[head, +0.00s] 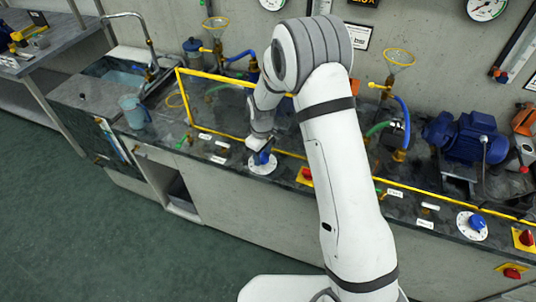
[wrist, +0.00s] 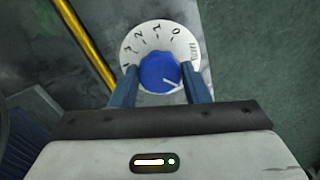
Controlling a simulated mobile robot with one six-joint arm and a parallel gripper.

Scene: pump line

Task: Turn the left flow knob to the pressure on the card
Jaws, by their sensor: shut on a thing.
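The left flow knob (head: 264,158) is blue and sits on a round white dial on the bench top, partly hidden by my gripper (head: 258,150) in the head view. In the wrist view the blue knob (wrist: 158,68) is between the two fingers of my gripper (wrist: 162,84), which is shut on it. The dial (wrist: 135,47) shows 0, 1, 2 and 3 from upper right to left, with small unreadable print at the right. The knob's white pointer line slants to the lower right, away from the numerals. I cannot make out a pressure card.
A second blue knob (head: 477,222) on a white dial is at the right. A yellow rail (head: 215,130) runs along the bench near my gripper. A blue pump (head: 467,137) stands at right. Gauges (head: 486,7) hang on the wall, with a small unreadable plaque (head: 357,36).

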